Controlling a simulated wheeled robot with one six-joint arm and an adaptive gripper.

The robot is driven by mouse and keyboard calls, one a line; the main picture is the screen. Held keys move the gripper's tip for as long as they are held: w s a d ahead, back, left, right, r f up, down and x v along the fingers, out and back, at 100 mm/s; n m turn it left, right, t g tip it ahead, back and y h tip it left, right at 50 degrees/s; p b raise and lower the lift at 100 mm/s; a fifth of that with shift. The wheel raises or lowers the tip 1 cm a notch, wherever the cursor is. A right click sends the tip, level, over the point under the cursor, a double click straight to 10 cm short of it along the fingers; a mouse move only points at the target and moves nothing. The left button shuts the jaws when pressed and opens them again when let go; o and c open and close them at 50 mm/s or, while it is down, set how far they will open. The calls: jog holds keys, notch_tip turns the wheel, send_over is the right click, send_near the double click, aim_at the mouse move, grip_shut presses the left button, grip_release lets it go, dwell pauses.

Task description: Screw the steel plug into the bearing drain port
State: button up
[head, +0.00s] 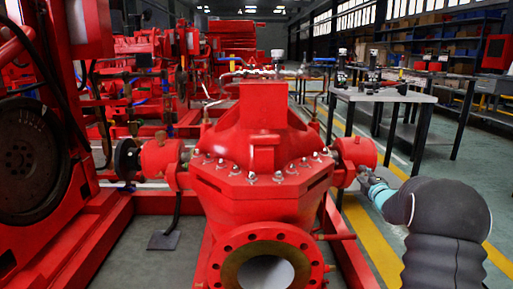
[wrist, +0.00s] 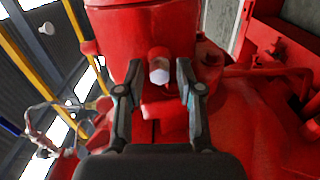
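The steel plug (wrist: 159,74) shows a pale hex head in the wrist view, at the end of a short red boss (wrist: 158,53), likely the drain port, on the red bearing housing (wrist: 135,30). How deep the plug sits in the boss cannot be seen. My gripper (wrist: 158,88) is open, with one dark finger on each side of the plug and a gap on both sides. In the head view my gripper (head: 367,180) is at the underside of the right bearing housing (head: 357,152); the plug cannot be made out there.
The red pump casing (head: 255,170) with bolted flange fills the middle. Red base rails (head: 345,240) run below the housing. A workbench (head: 385,96) stands behind at right. The floor with yellow lines (head: 372,245) is open to the right of the rail.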

grip_shut()
dwell(0.4)
jog(key=m, duration=0.4)
jog(key=shift+m, duration=0.4)
jog(key=m, duration=0.8)
jog(key=shift+m, duration=0.4)
jog(key=m, duration=0.4)
jog(key=shift+m, duration=0.4)
jog(key=shift+r, duration=0.1)
jog(key=shift+m+p, duration=0.7)
jog(key=shift+p, duration=0.05)
